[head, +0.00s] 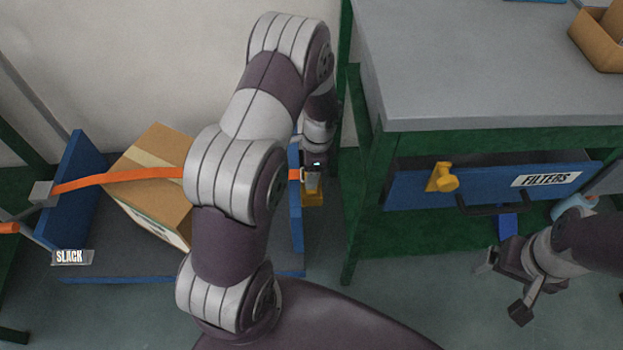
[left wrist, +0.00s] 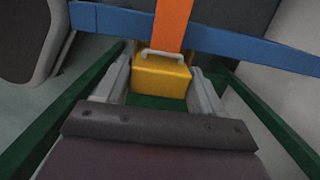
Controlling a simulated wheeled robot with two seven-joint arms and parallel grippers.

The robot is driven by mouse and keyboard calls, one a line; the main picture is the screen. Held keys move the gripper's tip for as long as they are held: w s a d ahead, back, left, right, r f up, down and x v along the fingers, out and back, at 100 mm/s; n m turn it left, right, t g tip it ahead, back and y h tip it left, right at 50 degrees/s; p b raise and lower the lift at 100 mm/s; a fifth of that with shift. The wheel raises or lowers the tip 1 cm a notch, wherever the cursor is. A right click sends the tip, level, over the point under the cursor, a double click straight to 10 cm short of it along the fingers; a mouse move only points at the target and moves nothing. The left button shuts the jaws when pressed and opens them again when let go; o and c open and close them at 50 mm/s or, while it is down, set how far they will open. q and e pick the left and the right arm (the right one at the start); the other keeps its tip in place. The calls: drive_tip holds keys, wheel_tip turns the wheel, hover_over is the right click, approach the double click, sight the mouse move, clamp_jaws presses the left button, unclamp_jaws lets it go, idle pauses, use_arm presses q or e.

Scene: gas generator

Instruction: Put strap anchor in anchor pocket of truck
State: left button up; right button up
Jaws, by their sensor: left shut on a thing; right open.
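The strap anchor is a yellow block with a metal loop on top; it shows in the left wrist view (left wrist: 162,77) and partly in the head view (head: 313,198). An orange strap (head: 120,178) runs to it across the truck. My left gripper (left wrist: 162,88) is shut on the anchor, with a finger on each side. The truck (head: 170,281) is a blue-walled, dark-floored platform; the anchor is at its right wall (head: 297,215). I cannot make out the anchor pocket. My right gripper (head: 503,288) is open and empty, below the bench drawer.
A cardboard box (head: 152,195) sits tilted on the truck under the strap, partly hidden by my left arm. A SLACK label (head: 72,257) shows at the front left.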

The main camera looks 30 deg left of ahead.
use_arm(q)
drive_tip(key=shift+w+a+f, duration=0.25)
drive_tip(key=shift+w, duration=0.05)
wheel_tip(320, 180, down, 4)
drive_tip(key=shift+b, duration=1.25)
drive_tip(key=shift+r, duration=0.2)
drive_tip(key=shift+f, duration=0.2)
drive_tip(key=o, duration=1.1)
